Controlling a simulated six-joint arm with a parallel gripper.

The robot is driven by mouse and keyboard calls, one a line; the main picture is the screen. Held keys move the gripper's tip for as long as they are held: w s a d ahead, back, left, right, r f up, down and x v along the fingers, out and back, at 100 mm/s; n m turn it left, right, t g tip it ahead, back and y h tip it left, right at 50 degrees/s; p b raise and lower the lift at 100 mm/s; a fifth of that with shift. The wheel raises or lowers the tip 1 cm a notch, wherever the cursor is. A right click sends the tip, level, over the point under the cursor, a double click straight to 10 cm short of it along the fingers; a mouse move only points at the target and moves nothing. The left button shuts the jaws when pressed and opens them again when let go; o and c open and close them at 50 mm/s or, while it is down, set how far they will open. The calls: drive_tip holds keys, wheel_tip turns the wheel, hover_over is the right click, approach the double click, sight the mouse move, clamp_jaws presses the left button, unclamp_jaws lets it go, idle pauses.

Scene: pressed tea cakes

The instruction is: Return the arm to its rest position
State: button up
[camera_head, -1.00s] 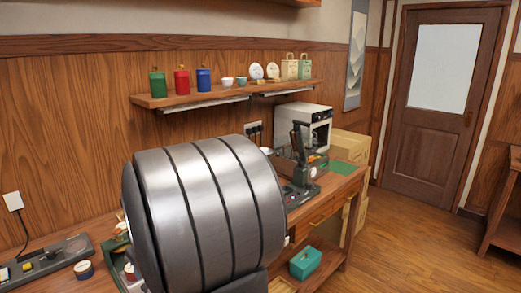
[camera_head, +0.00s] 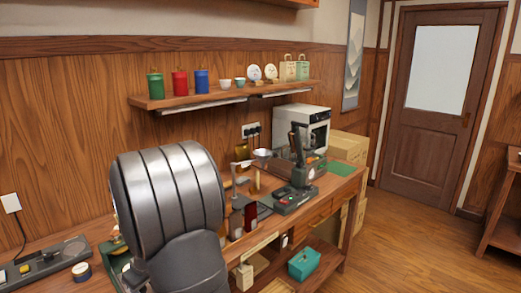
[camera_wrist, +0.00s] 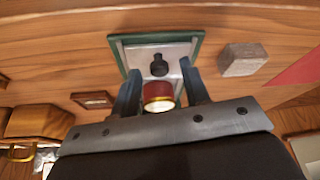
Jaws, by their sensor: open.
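My gripper (camera_wrist: 160,85) shows in the wrist view with its two dark fingers apart and nothing clamped between them. A round red tin or cake with a gold rim (camera_wrist: 158,92) shows in the gap between the fingers; I cannot tell how far beyond them it is. Past it is a pale tray with a green rim (camera_wrist: 199,40), with a small black knob-like piece (camera_wrist: 159,66) on it. In the head view my own large grey arm links fill the lower left and hide the gripper and part of the bench.
The wooden bench (camera_head: 338,187) holds a press with a lever (camera_head: 295,197), a stand with a funnel (camera_head: 262,155) and a white oven-like machine (camera_head: 303,122). A wall shelf (camera_head: 220,97) with tins, cups and bags runs above. A teal box (camera_head: 304,264) sits below.

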drive_tip(key=v, duration=1.7)
drive_tip(key=x, duration=1.7)
drive_tip(key=shift+f, duration=0.1)
drive_tip(key=w+a, duration=0.2)
drive_tip(key=shift+w+a, duration=0.65)
drive_tip(key=shift+w, duration=0.1)
drive_tip(key=shift+o, duration=0.5)
